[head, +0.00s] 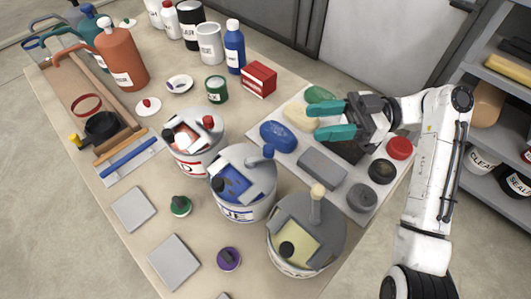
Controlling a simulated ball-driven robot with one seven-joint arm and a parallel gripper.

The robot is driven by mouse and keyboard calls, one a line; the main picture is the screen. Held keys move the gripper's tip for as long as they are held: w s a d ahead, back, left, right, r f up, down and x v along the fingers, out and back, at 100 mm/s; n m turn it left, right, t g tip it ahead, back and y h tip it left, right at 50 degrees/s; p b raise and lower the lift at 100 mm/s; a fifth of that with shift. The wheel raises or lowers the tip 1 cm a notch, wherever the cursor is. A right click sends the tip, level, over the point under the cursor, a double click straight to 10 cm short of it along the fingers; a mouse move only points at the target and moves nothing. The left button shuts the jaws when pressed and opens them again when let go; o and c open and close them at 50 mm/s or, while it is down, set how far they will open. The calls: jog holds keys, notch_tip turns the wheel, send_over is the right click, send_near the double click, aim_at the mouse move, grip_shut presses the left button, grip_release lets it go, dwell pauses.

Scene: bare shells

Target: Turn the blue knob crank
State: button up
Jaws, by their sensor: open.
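The blue knob crank (260,161) sticks up from the lid of the white bucket with blue lettering (246,207), near the middle of the table. Its rounded blue knob is at the upper right of that lid. My gripper (315,121) is up and to the right of the knob, over the pale mat. Its two teal fingers are spread apart, pointing left, with nothing held between them. The fingers are clear of the crank. How high they are above the mat is hard to tell.
Similar buckets stand on either side: a red-lettered one (190,160) and one with a cream-knobbed crank (316,205). A blue sponge (278,136) and other blocks lie on the pale mat (290,163). A red box (259,79) stands behind. Grey shelves (497,87) are at right.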

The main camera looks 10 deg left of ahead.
jog(key=b, duration=0.7)
send_near(269, 151)
jog(key=x, duration=0.3)
jog(key=p+x, duration=0.1)
jog(key=x, duration=0.2)
jog(key=w+f+x, duration=0.1)
jog(key=x, duration=0.3)
jog(key=shift+a+f, duration=0.1)
jog(key=c, duration=0.9)
jog(key=shift+s+p, duration=0.15)
jog(key=shift+p, duration=0.15)
grip_shut()
